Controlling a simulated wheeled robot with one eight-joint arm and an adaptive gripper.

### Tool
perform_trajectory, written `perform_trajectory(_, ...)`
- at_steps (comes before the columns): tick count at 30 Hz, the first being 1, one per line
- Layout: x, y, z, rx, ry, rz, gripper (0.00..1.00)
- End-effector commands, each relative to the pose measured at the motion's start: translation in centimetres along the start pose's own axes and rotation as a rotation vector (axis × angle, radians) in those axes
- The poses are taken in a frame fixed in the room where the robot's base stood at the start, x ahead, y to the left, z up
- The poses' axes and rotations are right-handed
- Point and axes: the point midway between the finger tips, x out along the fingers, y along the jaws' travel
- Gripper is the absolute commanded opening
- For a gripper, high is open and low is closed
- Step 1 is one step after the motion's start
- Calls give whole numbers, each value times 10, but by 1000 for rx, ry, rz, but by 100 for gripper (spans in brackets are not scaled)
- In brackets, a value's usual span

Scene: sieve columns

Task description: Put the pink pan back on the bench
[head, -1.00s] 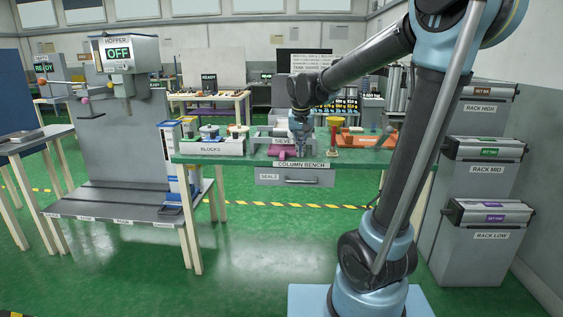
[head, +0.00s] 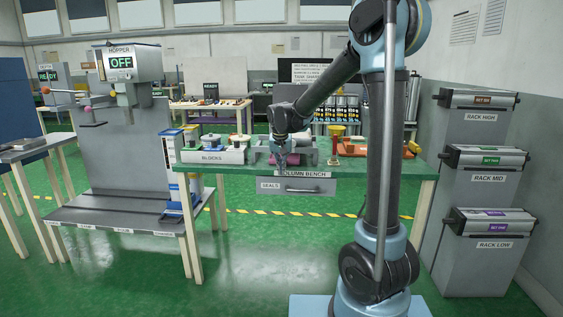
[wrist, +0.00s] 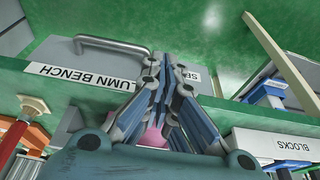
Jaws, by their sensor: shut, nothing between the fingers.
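The pink pan (head: 291,159) shows in the head view at the front middle of the green column bench (head: 225,170), in front of the grey sieve unit (head: 310,152). My gripper (head: 281,167) is in front of it and hides part of it. In the wrist view my gripper's fingertips (wrist: 163,64) are together and hold nothing, over the bench's front edge. A small piece of pink (wrist: 153,136) shows behind the fingers. Whether the fingers touch the pan cannot be told.
A blocks tray (head: 212,156) stands left of the sieve on the bench. A yellow-topped stand (head: 336,132) and an orange tray (head: 385,150) are to the right. The seals drawer (head: 297,186) is below the bench front. The hopper stand (head: 120,140) is at left.

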Motion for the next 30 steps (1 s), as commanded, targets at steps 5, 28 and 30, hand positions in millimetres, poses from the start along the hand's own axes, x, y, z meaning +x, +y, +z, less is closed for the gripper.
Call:
perform_trajectory(5, 28, 0, -2, 1, 0, 0, 0)
perform_trajectory(28, 36, 0, -39, 0, 0, 0, 0)
perform_trajectory(30, 37, 0, -43, 1, 0, 0, 0)
